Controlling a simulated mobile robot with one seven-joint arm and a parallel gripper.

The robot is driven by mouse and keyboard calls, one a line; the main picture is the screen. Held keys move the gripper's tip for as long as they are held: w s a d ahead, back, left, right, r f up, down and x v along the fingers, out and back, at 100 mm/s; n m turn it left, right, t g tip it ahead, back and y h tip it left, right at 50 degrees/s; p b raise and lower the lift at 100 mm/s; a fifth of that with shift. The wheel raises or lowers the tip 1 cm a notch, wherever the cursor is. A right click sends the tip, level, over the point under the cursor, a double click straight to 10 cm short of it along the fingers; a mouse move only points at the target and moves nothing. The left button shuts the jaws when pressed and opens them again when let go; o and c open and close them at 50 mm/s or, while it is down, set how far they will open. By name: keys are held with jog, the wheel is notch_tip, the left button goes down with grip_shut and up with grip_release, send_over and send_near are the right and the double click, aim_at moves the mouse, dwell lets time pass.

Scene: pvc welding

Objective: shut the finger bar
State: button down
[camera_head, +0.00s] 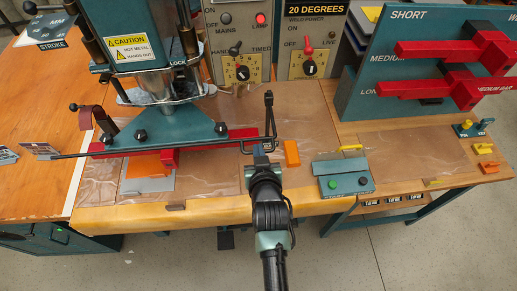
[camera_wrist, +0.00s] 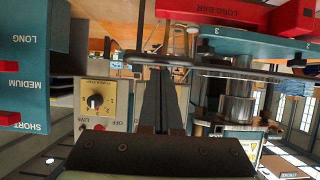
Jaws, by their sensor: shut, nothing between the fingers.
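The finger bar (camera_head: 215,145) is a thin dark rod across the front of the press, with a dark upright (camera_head: 269,115) at its right end. It sits low, just in front of the red bar (camera_head: 225,139). My gripper (camera_head: 260,151) is at the rod's right end, below the upright; whether it touches the rod I cannot tell. In the wrist view, which is upside down, the closed fingers (camera_wrist: 165,90) point toward a dark rod (camera_wrist: 230,72) that crosses near their tips. The fingers are shut and hold nothing.
The teal press head (camera_head: 135,30) stands behind the bar. An orange block (camera_head: 291,153) lies just right of my gripper, then a teal button box (camera_head: 343,178). A teal rack with red bars (camera_head: 440,55) stands at the right. The brown mat between is mostly clear.

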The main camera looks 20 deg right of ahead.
jog(key=shift+f, duration=0.1)
notch_tip(320, 180, down, 20)
jog(key=b, duration=1.7)
jog(key=shift+f, duration=0.15)
